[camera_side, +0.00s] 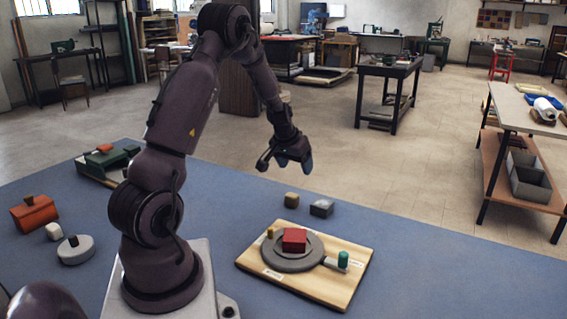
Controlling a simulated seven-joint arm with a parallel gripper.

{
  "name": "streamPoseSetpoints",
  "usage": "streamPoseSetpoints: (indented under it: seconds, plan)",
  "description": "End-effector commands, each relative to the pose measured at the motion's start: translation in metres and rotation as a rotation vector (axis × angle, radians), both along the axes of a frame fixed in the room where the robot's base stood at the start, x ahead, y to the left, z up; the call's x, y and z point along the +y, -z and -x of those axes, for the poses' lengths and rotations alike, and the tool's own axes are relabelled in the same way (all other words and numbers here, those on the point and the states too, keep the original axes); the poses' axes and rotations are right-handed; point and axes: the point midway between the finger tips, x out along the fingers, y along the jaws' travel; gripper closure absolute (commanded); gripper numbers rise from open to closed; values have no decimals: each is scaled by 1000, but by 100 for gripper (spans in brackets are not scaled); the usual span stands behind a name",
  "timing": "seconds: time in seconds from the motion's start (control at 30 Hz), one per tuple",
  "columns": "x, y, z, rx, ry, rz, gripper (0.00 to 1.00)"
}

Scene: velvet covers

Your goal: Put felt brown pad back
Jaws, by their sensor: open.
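My gripper (295,162) hangs in the air above the far edge of the blue table, fingers pointing down, open with nothing seen between them. A small brownish-tan block (291,199) lies on the table below it, beside a grey block (321,208); the tan one may be the felt brown pad, but its material is too small to tell. A wooden board (325,294) lies nearer, with a round grey plate (281,266) on it. A dark red block (294,240) sits on the plate. A small yellowish piece (270,232) and a teal knob (343,259) stand at the plate's edges.
The table right of the board is clear.

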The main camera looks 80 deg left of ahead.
Motion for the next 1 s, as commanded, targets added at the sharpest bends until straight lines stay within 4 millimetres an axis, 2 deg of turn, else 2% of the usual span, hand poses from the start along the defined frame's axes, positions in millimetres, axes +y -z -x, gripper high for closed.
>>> streamPoseSetpoints:
  seconds: [0.03, 0.1, 0.23, 0.3, 0.37, 0.4, 0.5, 0.6, 0.7, 0.83, 1.0]
  plan:
    - [-24, -25, -13, -22, 49, -1, 28]
    - [-63, -58, -24, -41, 119, 8, 28]
    - [-143, -113, -27, -65, 258, 24, 28]
    - [-184, -137, -19, -71, 331, 27, 28]
    - [-217, -154, -7, -74, 392, 27, 28]
    - [-238, -164, 3, -77, 432, 25, 28]
    - [-283, -182, 33, -76, 527, 15, 28]
    - [-317, -191, 67, -74, 606, -5, 28]
    - [-337, -193, 96, -72, 664, -25, 28]
    - [-349, -192, 120, -70, 705, -46, 28]
    - [-353, -191, 130, -69, 720, -55, 28]
